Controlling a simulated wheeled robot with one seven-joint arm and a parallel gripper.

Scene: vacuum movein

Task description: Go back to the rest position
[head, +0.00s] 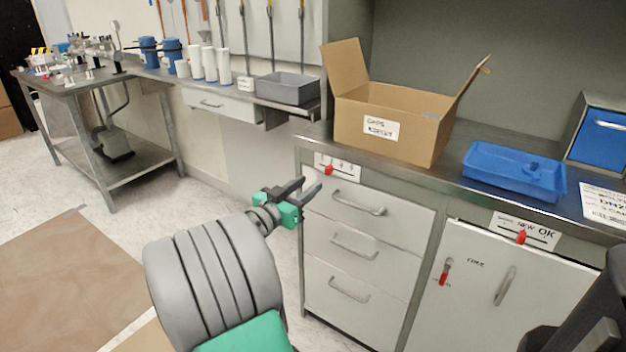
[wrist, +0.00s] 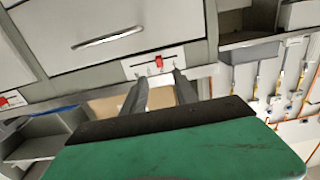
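My gripper (head: 307,188) shows in the head view in front of the upper left of the grey drawer cabinet, beside its top drawer (head: 352,199). Its two dark fingers are parted with nothing seen between them. In the wrist view my gripper (wrist: 160,85) points toward the cabinet edge with its label and red tag (wrist: 156,63). The fingers are apart there too. My arm reaches up from the bottom of the head view.
An open cardboard box (head: 400,115) and a blue tray (head: 515,172) stand on the counter. A blue bin (head: 600,135) is at the right. A metal bench (head: 90,80) with equipment stands at the back left. Open floor (head: 215,200) lies left of the cabinet.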

